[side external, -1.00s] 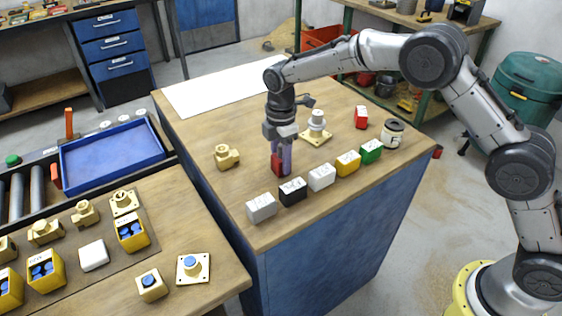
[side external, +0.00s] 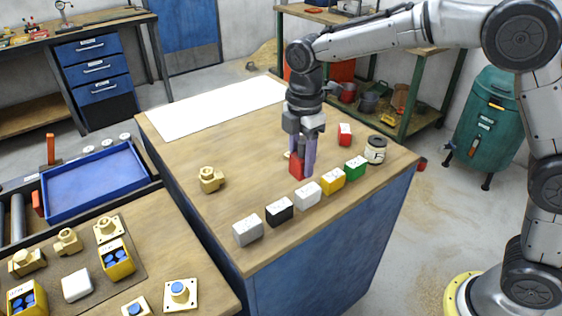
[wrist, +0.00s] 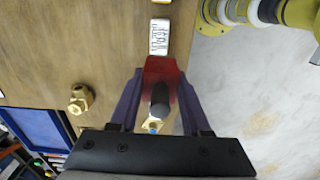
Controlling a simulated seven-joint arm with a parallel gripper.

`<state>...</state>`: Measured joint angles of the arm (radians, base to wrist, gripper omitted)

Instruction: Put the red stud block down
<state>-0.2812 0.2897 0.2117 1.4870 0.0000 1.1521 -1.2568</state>
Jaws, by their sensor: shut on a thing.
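The red stud block (side external: 296,168) is between the purple fingers of my gripper (side external: 303,158), which is shut on it. It is upright with a dark round stud on top. It is just behind the white block in the row, low over the wooden bench top; I cannot tell whether it touches the wood. In the wrist view the red block (wrist: 160,70) fills the space between the fingers of my gripper (wrist: 160,88), its dark stud facing the camera.
A row holds grey (side external: 248,231), black (side external: 279,211), white (side external: 307,195), yellow (side external: 333,181) and green (side external: 355,168) blocks along the bench's front. A brass fitting (side external: 211,179) lies left.

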